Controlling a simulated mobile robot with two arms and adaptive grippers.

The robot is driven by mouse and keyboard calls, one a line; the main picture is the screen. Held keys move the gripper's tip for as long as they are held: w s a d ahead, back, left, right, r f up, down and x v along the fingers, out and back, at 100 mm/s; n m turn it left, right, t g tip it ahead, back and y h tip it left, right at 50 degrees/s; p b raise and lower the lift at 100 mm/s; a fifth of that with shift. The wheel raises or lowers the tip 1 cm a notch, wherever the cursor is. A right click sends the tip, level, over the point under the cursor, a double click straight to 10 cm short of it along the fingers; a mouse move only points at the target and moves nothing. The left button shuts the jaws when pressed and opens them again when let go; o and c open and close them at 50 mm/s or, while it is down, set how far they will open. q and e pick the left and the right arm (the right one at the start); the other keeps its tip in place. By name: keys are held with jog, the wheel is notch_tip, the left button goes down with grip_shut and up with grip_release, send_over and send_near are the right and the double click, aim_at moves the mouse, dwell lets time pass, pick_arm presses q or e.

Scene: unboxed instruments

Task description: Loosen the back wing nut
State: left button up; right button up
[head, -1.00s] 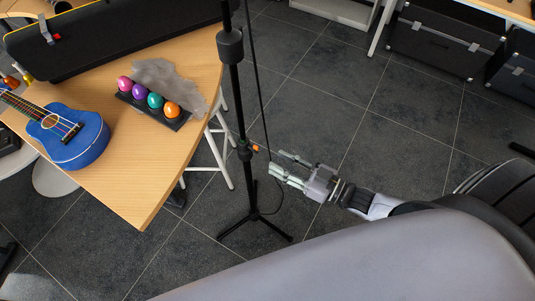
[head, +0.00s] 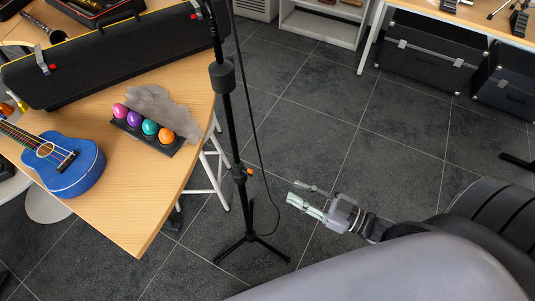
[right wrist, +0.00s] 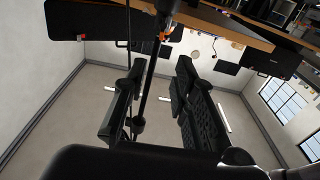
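A black microphone stand (head: 233,130) stands upright on the floor beside the table. A small orange knob (head: 249,171), which may be the wing nut, sticks out from the right side of its lower clamp. An orange part (right wrist: 166,32) also shows at the upper middle of the right wrist view, by the stand's pole (right wrist: 151,82). I cannot tell which wing nut is the back one. My right gripper (head: 293,191) is right of and below the knob, apart from it. Its fingers are spread and empty. My left gripper is out of view.
The wooden table (head: 150,225) at left holds a blue ukulele (head: 70,165), coloured egg shakers (head: 150,128) and a long black case (head: 100,55). A thin cable (head: 254,110) hangs beside the stand. The floor right of the stand is clear; black cases (head: 435,55) stand at the back right.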

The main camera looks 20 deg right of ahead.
aim_at(249, 173)
jog(key=p+x, duration=0.3)
jog(key=x, duration=1.1)
jog(key=shift+f+n, duration=0.4)
jog(key=shift+f, duration=0.1)
grip_shut()
jog(key=shift+s, duration=0.1)
